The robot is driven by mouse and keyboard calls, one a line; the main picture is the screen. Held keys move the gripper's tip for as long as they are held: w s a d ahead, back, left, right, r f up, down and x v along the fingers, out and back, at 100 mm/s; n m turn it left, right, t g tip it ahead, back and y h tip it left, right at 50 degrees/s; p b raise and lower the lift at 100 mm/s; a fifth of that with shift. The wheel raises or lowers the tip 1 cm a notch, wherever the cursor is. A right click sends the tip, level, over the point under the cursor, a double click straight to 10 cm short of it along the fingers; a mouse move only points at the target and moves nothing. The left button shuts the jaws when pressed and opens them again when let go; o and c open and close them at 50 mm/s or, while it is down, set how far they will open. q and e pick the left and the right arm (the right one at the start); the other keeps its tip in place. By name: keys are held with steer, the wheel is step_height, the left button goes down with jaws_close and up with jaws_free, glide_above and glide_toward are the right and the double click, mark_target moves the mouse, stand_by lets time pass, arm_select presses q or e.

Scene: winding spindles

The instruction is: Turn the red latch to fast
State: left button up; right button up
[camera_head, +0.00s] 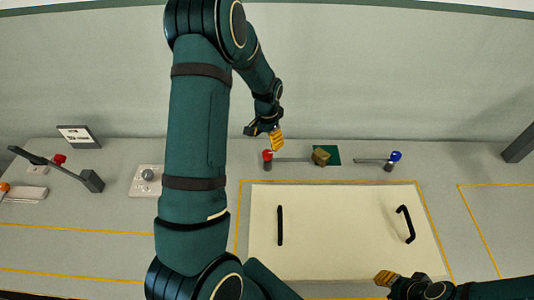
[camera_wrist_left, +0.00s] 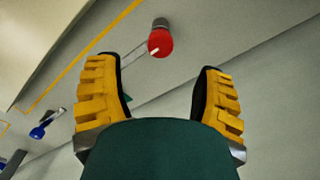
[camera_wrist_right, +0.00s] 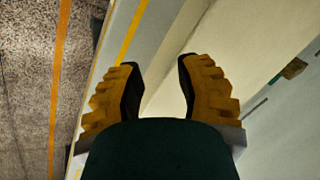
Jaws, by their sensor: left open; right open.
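The red latch (camera_head: 267,155) has a red knob on a short grey post. A thin grey bar runs from it to the right, towards a wooden block. My left gripper (camera_head: 271,134) is open and empty, just behind and above the red knob. In the left wrist view the red knob (camera_wrist_left: 161,42) shows beyond the gap between the open fingers (camera_wrist_left: 159,66), apart from them. My right gripper (camera_head: 385,279) is open and empty over the front right edge of the white panel. In the right wrist view its fingers (camera_wrist_right: 158,64) are spread.
A blue latch (camera_head: 395,157) with a bar pointing left stands right of the wooden block (camera_head: 320,157) and green patch (camera_head: 333,152). The white panel (camera_head: 335,225) has two black handles (camera_head: 280,226). A sign (camera_head: 78,136), a lever (camera_head: 65,172) and a knob box (camera_head: 146,180) stand left.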

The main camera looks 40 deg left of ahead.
mark_target(267, 153)
arm_select(q)
step_height(267, 153, down, 8)
steer(key=shift+f, duration=0.1)
stand_by(0.4)
jaws_close()
